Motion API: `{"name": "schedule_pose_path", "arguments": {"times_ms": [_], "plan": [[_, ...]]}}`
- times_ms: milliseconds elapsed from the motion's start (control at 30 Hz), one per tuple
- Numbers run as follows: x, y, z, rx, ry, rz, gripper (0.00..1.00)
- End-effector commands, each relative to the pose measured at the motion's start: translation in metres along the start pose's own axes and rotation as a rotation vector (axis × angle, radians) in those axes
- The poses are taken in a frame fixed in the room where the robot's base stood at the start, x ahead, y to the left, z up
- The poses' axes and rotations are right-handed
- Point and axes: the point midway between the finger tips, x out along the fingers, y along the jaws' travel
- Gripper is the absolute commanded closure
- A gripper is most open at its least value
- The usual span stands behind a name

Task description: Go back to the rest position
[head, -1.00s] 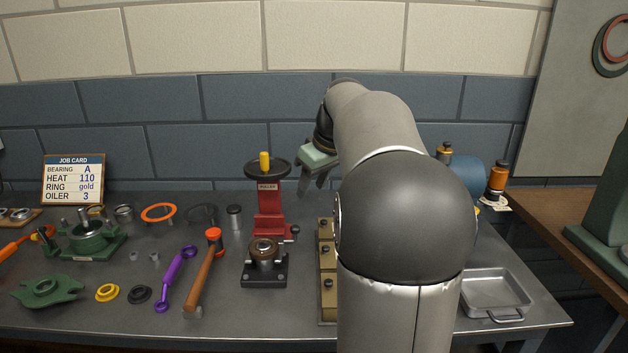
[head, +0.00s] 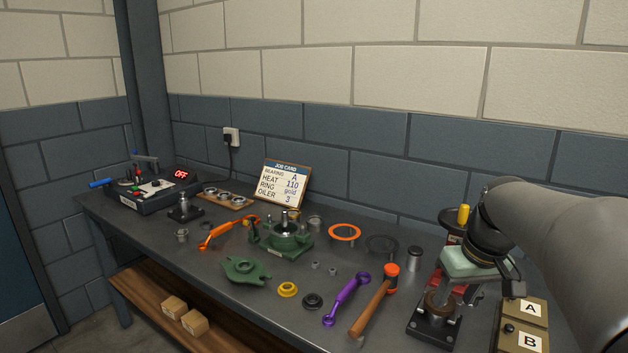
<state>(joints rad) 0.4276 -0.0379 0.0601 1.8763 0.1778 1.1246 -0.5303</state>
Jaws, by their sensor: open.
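My gripper (head: 486,287) is at the right of the head view, its pale green body above the red press (head: 446,282) with the yellow-tipped handle. The fingers are dark, partly hidden and show nothing held. From this angle I cannot tell how far the gripper is from the press. The green casing base (head: 283,241) stands on the bench at the centre, and the green casing cover (head: 245,270) lies in front of it. My arm comes in from the right edge.
The orange-headed hammer (head: 375,300), purple wrench (head: 347,299), and yellow ring (head: 287,289) lie on the bench. The job card (head: 284,184) leans at the back. The heater (head: 152,190) reading OFF is at the far left. Boxes marked A and B (head: 522,322) stand at lower right.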

Motion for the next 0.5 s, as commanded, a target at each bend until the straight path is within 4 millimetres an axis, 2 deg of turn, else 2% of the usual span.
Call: {"name": "schedule_pose_path", "arguments": {"times_ms": [33, 100, 200, 333, 400, 500], "plan": [[0.005, -0.036, 0.021, -0.002, -0.038, -0.002, 0.55], [0.02, -0.071, 0.055, 0.019, -0.082, 0.006, 0.55], [0.039, -0.108, 0.105, 0.038, -0.136, 0.021, 0.55], [0.057, -0.133, 0.158, 0.055, -0.18, 0.042, 0.55], [0.063, -0.139, 0.175, 0.06, -0.194, 0.05, 0.55], [0.068, -0.143, 0.188, 0.065, -0.202, 0.056, 0.55]]}}
